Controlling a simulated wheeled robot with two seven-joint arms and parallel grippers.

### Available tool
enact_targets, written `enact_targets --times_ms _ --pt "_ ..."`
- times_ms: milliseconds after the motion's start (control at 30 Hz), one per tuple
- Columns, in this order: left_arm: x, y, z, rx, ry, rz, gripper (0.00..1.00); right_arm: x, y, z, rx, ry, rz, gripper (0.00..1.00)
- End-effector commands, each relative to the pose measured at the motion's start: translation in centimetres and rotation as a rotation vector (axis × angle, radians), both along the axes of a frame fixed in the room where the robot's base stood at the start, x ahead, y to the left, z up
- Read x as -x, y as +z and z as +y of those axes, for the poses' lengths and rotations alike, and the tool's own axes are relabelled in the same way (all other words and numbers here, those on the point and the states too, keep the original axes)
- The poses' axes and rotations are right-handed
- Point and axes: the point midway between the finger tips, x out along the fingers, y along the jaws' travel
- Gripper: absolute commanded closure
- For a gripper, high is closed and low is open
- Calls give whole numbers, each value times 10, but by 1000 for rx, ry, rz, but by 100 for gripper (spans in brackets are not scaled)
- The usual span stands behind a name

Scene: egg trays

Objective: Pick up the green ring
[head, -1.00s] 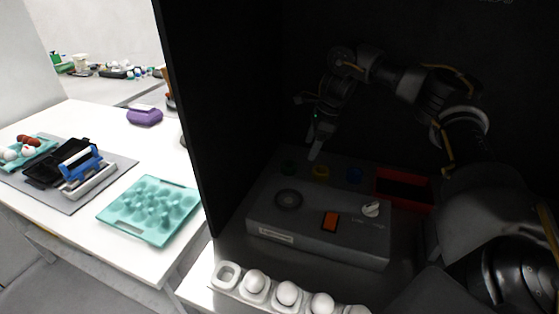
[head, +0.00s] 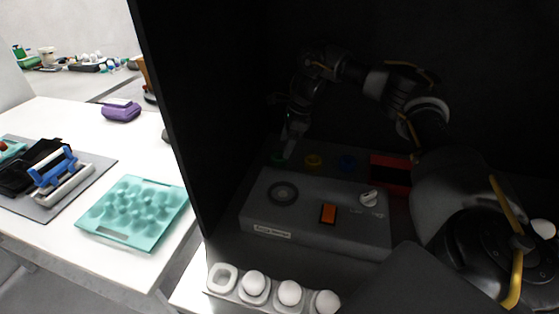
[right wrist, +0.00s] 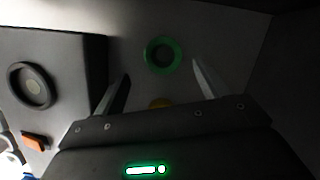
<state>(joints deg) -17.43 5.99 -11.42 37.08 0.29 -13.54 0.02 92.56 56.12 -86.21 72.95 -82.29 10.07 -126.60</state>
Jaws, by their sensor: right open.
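The green ring (right wrist: 149,57) lies flat on the dark floor of the black enclosure, beside the grey box's far left corner. In the head view the green ring (head: 277,159) is small and dim. My right gripper (head: 289,153) is low beside it, pointing down. In the right wrist view my right gripper (right wrist: 161,72) is open and empty, with the ring between and just beyond its two fingers. I cannot tell whether the fingers touch the ring. My left gripper is not in view.
A yellow ring (head: 313,167), a blue ring (head: 347,170) and a red bin (head: 390,181) stand right of the green ring. The grey box (head: 300,205) is in front. A white egg tray (head: 222,291) is nearest. The black side wall (head: 172,110) bounds the left.

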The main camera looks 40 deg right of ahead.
Motion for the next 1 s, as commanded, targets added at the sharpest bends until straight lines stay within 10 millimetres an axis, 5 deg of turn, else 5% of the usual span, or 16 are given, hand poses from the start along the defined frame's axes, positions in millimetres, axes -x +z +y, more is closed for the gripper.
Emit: enact_targets --times_ms 367,667,1000 --pt "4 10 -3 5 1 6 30 -12 -44 10 0 0 4 26" --pt "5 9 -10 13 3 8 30 -13 -49 11 0 0 1 26" --pt "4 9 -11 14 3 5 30 -13 -48 11 0 0 1 70"
